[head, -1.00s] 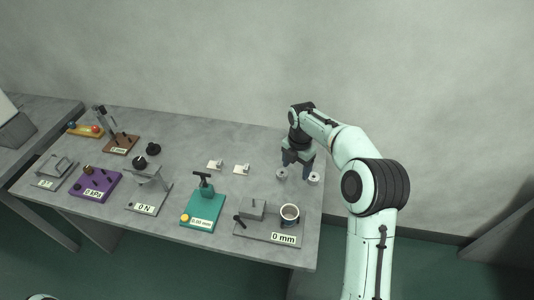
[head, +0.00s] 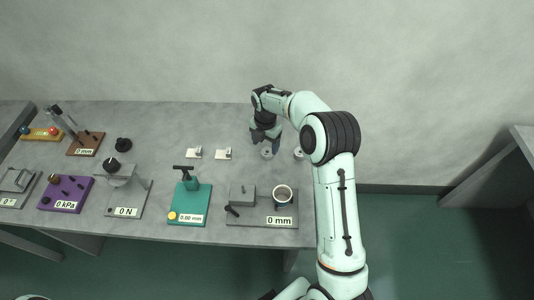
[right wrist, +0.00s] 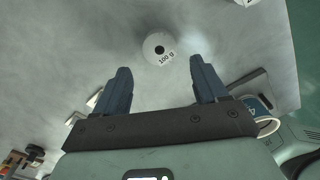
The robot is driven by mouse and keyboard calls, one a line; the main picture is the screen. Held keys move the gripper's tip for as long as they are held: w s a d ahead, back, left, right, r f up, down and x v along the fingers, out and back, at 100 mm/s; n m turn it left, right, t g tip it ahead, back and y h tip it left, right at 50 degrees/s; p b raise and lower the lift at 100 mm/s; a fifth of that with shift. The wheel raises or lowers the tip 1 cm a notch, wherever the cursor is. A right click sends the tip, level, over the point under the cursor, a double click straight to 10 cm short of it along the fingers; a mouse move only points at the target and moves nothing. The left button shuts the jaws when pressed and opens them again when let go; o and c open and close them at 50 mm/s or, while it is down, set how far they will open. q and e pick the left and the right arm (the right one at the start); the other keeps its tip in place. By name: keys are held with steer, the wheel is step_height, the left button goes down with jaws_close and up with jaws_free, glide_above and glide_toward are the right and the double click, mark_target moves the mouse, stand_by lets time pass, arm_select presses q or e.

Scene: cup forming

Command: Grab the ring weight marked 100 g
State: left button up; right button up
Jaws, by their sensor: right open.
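The ring weight marked 100 g (right wrist: 160,47) is a pale disc with a dark central hole. In the right wrist view it lies on the table just beyond my right gripper's fingertips (right wrist: 159,66), in line with the gap between them. The fingers are apart and nothing is between them. In the head view my right gripper (head: 265,139) points down over the table's back right part, right by a small pale ring weight (head: 267,154). Its mark is too small to read there. My left gripper is not in view.
Another small weight (head: 298,154) stands to the right, close to my arm. The table's (head: 150,226) right edge is near.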

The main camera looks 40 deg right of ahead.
mark_target(266, 151)
step_height(266, 151, down, 5)
steer(key=shift+f, duration=0.1)
steer(key=c, duration=1.2)
